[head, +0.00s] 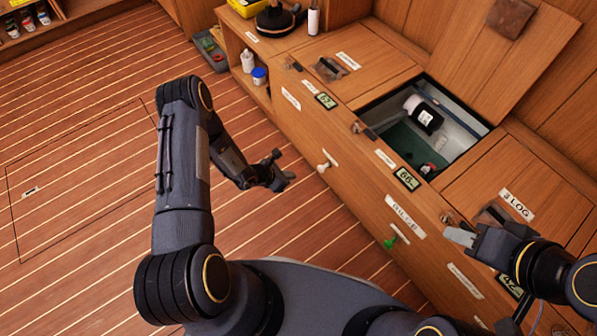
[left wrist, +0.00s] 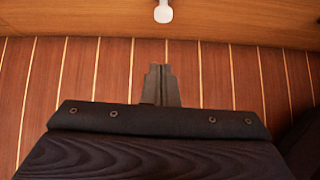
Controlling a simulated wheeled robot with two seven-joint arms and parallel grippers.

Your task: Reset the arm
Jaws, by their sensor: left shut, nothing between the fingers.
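My left gripper (head: 284,170) hangs above the striped wooden floor, left of the cabinet front. In the left wrist view its fingers (left wrist: 159,78) are together with nothing between them. Its arm bends at the elbow on the left of the head view. My right gripper (head: 455,236) is at the right, over the front edge of the cabinet top near the lid marked LOG (head: 517,205). I cannot make out whether its fingers are apart.
The long wooden cabinet (head: 345,205) has an open compartment (head: 455,150) with a dark bottle (head: 424,118) inside; its lid (head: 500,55) leans back. Floor at left is clear.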

